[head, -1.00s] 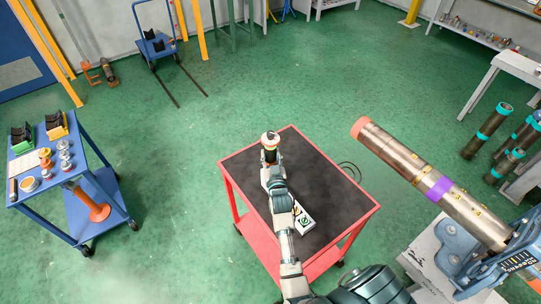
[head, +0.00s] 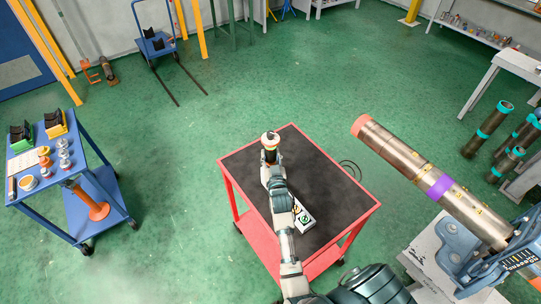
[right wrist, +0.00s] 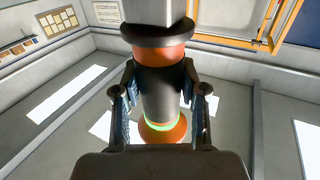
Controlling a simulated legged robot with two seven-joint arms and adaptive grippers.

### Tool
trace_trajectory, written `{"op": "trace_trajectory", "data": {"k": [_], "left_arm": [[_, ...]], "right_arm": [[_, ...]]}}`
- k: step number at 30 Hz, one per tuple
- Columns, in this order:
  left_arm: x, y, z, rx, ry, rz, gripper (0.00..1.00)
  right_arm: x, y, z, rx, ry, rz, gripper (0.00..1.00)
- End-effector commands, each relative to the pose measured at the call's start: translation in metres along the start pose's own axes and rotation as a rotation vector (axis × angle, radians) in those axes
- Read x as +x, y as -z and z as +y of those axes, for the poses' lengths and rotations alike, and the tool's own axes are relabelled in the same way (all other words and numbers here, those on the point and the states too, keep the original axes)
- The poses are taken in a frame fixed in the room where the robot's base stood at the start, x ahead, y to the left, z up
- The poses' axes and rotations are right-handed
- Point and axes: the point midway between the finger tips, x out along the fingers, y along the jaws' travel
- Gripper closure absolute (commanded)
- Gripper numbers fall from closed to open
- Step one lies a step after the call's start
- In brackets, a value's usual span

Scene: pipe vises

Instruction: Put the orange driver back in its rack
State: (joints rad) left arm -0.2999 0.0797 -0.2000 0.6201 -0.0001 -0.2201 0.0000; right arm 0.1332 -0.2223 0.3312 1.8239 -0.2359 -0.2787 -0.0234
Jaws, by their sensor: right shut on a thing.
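My right gripper (head: 270,165) is above the red cart in the head view, on the far end of my arm. In the right wrist view its two fingers (right wrist: 160,100) are shut on the orange driver (right wrist: 162,90), a dark cylinder with orange bands and a thin green ring. In the head view the driver's pale top and orange band (head: 270,138) stick out past the gripper; its lower part is hidden. I cannot tell for sure which thing is its rack. My left gripper is not in view.
The red cart (head: 335,222) has a dark top with a white box (head: 304,217) on it. A blue cart (head: 75,180) with small parts stands left. A long pipe (head: 400,158) in a vise (head: 462,245) lies right. Green floor between the carts is clear.

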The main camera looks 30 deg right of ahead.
Motion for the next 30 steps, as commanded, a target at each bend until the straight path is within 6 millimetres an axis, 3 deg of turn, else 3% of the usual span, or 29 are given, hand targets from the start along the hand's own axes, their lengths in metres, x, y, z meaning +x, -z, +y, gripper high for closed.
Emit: {"op": "trace_trajectory", "data": {"k": [30], "left_arm": [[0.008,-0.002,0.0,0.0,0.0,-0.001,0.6]], "right_arm": [[0.0,-0.01,0.0,0.001,0.0,0.006,1.0]]}}
